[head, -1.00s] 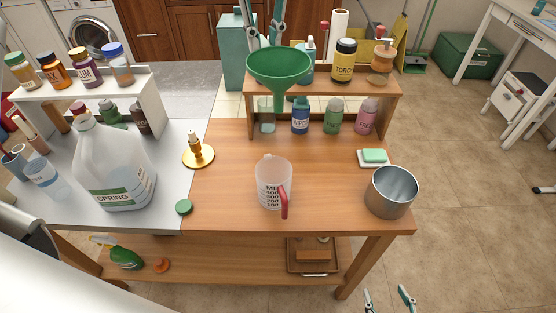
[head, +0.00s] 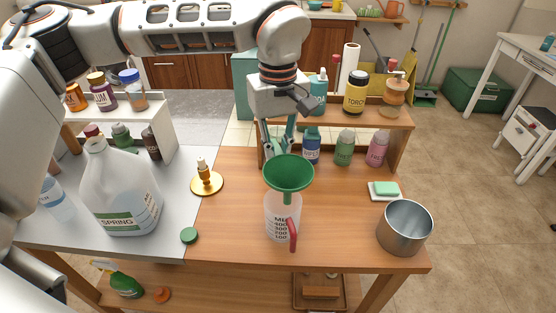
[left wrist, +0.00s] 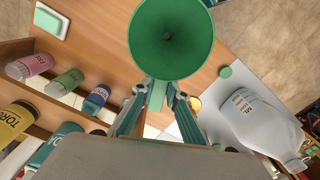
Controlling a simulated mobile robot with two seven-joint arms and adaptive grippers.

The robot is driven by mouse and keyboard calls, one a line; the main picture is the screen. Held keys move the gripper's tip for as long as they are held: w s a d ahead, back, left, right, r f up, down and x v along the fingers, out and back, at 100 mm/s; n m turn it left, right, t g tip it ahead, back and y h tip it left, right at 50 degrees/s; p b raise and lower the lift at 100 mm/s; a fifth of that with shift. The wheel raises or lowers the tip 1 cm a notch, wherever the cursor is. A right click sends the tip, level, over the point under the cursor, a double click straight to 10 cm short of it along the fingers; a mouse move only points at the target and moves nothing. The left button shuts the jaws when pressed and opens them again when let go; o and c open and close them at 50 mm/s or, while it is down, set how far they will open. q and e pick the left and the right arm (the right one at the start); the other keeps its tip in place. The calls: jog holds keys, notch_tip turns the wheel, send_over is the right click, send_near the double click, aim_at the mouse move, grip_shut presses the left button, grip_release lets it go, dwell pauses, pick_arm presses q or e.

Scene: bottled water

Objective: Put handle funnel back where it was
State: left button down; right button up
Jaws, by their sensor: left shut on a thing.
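The green funnel (head: 289,173) is upright, wide mouth up, over the clear measuring jug (head: 280,222) with the red handle. Its spout overlaps the jug's mouth; I cannot tell how far it reaches inside. My left gripper (head: 279,151) comes from behind and is shut on the funnel's handle. In the left wrist view the funnel (left wrist: 172,35) fills the top middle, with its handle between the fingertips (left wrist: 159,95); the funnel hides the jug there. My right gripper is not in view.
A large water jug (head: 123,190) and a gold dispenser (head: 206,181) stand to the left, a green cap (head: 189,235) nearby. A metal pot (head: 404,228) and a soap dish (head: 384,194) are at the right. A wooden shelf (head: 398,118) with bottles stands behind.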

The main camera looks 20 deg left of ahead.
aim_at(278, 164)
pick_arm(q)
jog(key=shift+f, duration=1.15)
jog(key=shift+f, duration=0.6)
jog(key=c, duration=2)
grip_release()
jog(key=shift+r, duration=0.1)
notch_tip(278, 164, up, 13)
jog(key=shift+r+p, duration=0.1)
jog(key=shift+p, duration=0.2)
